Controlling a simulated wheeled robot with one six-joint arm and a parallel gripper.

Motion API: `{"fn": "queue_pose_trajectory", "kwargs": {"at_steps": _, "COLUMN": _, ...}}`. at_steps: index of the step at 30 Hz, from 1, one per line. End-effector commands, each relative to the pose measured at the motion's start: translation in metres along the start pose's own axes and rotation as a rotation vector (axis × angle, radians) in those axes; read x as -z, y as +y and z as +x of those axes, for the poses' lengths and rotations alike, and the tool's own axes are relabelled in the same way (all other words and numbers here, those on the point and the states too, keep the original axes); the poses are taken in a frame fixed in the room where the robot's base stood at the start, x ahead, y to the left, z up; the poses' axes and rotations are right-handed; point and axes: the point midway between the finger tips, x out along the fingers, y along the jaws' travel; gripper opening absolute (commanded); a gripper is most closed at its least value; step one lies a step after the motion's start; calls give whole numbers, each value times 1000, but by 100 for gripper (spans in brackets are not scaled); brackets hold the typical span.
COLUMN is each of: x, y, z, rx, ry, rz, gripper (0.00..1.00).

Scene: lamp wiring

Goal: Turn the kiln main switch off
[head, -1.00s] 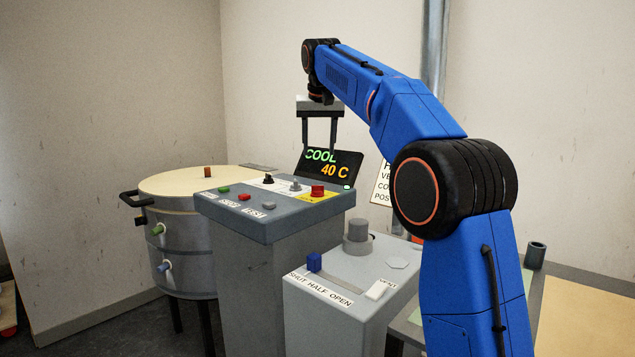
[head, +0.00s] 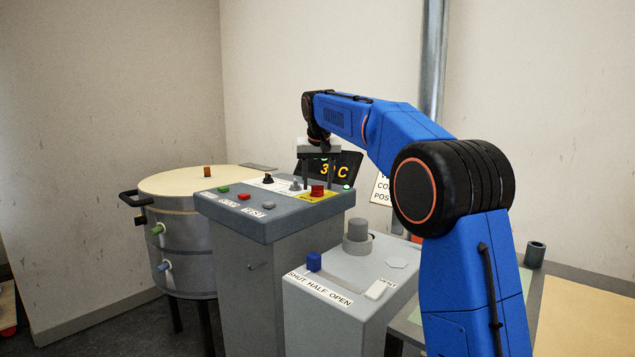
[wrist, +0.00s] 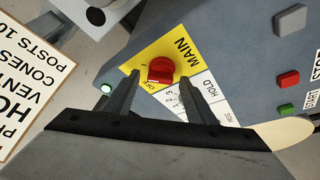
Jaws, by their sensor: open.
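The kiln main switch is a red knob (head: 317,191) on a yellow plate at the right end of the grey control panel (head: 262,225). In the wrist view the red knob (wrist: 161,70) sits on its yellow plate (wrist: 168,52) marked MAIN. My gripper (head: 318,186) is just above the panel's right end, pointing down. In the wrist view my gripper (wrist: 155,83) is open, its two fingers on either side of the knob's near edge, with nothing held. I cannot tell whether the fingertips touch the panel.
The panel also has a black knob (head: 268,179), a grey knob (head: 295,185), and green (head: 223,189) and red buttons (head: 244,197). A display (head: 338,165) stands behind my gripper. A round kiln (head: 165,183) is left; a lower box with a blue lever (head: 314,262) is in front.

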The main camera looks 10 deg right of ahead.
Motion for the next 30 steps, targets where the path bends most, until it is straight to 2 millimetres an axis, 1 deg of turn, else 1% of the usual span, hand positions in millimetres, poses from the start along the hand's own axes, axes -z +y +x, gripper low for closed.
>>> {"fn": "queue_pose_trajectory", "kwargs": {"at_steps": 6, "x": 0, "y": 0, "z": 0, "rx": 0, "ry": 0, "rz": 0, "gripper": 51}}
{"fn": "queue_pose_trajectory", "kwargs": {"at_steps": 11, "x": 0, "y": 0, "z": 0, "rx": 0, "ry": 0, "rz": 0, "gripper": 13}}
{"fn": "queue_pose_trajectory", "kwargs": {"at_steps": 12, "x": 0, "y": 0, "z": 0, "rx": 0, "ry": 0, "rz": 0, "gripper": 9}}
{"fn": "queue_pose_trajectory", "kwargs": {"at_steps": 23, "x": 0, "y": 1, "z": 0, "rx": 18, "ry": 0, "rz": -46, "gripper": 10}}
{"fn": "queue_pose_trajectory", "kwargs": {"at_steps": 30, "x": 1, "y": 3, "z": 0, "rx": 76, "ry": 0, "rz": -183, "gripper": 10}}
